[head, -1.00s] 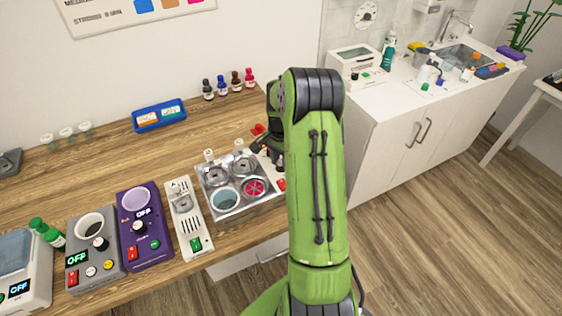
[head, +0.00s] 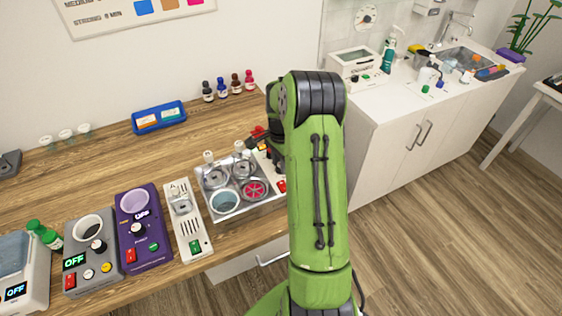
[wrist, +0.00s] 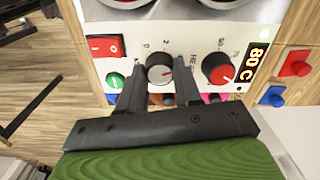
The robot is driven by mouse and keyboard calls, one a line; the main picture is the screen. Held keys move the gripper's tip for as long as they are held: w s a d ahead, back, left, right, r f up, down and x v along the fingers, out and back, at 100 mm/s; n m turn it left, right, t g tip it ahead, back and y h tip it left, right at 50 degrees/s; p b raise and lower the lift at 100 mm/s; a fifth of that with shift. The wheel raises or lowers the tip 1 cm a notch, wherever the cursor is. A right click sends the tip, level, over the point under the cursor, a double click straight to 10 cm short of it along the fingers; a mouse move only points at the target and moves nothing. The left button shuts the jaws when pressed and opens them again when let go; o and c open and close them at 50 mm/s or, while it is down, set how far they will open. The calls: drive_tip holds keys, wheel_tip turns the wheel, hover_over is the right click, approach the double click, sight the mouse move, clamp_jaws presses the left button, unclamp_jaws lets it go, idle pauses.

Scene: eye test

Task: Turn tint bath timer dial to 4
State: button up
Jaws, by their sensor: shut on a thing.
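The tint bath (head: 228,212) is a metal box with several round wells on the wooden counter; in the wrist view its white front panel (wrist: 195,38) fills the top. The timer dial (wrist: 160,68) is a dark knob with a pale face, with 0 and 2 printed by it; I cannot read its pointer for sure. My gripper (wrist: 160,82) is shut on this dial, one finger on each side. In the head view my green arm mostly hides the gripper and the panel.
Beside the timer dial are the heat dial (wrist: 218,69) with a red pointer, a display (wrist: 257,62) reading 80 C, a red switch (wrist: 106,46) and a green button (wrist: 115,81). A white strip-shaped device (head: 188,220) and a purple device (head: 143,228) stand left of the bath.

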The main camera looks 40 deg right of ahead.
drive_tip(key=o, duration=1)
drive_tip(key=shift+o, duration=0.2)
drive_tip(key=shift+r, duration=0.15)
wheel_tip(320, 180, up, 16)
drive_tip(key=p, duration=0.1)
drive_tip(key=shift+f+p, duration=0.2)
drive_tip(key=shift+p, duration=0.15)
